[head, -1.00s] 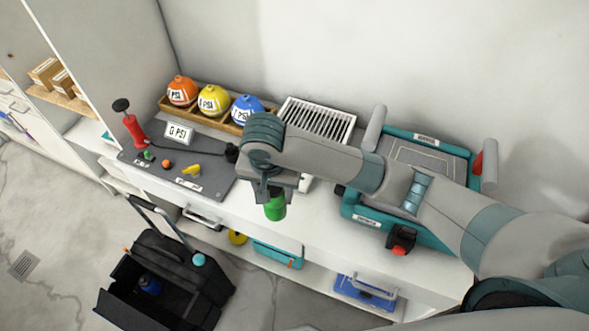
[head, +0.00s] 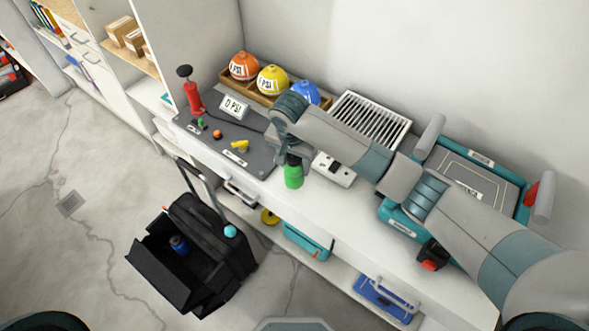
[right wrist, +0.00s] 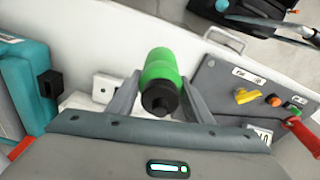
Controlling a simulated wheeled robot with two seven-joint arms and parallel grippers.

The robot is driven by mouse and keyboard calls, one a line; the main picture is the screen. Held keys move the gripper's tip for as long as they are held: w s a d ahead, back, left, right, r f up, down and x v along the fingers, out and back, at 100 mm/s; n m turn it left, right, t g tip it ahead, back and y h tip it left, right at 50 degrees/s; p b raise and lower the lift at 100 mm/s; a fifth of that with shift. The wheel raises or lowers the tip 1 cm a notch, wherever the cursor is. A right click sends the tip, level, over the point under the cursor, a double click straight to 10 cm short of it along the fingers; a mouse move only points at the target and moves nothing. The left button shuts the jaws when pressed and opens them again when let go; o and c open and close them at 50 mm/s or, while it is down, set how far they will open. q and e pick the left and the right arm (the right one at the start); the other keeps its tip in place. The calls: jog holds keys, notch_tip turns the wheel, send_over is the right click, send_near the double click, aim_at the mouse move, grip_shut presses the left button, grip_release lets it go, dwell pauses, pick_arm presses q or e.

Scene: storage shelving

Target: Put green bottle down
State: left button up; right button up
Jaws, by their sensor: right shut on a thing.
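The green bottle (head: 293,177) with a black cap is held by my right gripper (head: 290,158) above the white worktop (head: 345,212), near its front edge. In the right wrist view the bottle (right wrist: 161,66) sits between the two grey fingers (right wrist: 158,95), its black cap toward the camera. I cannot tell whether its base touches the worktop. My left gripper is not in view.
A grey board (head: 225,140) with a red pump (head: 192,97) lies left of the bottle. A white power strip (head: 334,170) and a teal-framed device (head: 408,222) are to the right. An open black toolbox (head: 200,250) stands on the floor. Bare worktop lies between.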

aim_at(292, 157)
jog(key=shift+w, duration=0.15)
jog(key=shift+f, duration=0.1)
notch_tip(292, 157, down, 3)
jog(key=shift+f+p, duration=0.15)
jog(key=shift+p, duration=0.6)
jog(key=shift+f, duration=0.3)
jog(key=o, duration=1.2)
jog(key=shift+f, duration=0.15)
jog(key=shift+o, duration=0.2)
jog(key=r, duration=0.4)
jog(key=s+r+b, duration=0.1)
jog(key=r, duration=0.3)
jog(key=r+b, duration=0.1)
jog(key=r, duration=0.3)
jog(key=shift+s+a+r, duration=0.1)
jog(key=shift+s+a, duration=0.15)
jog(key=shift+a, duration=0.1)
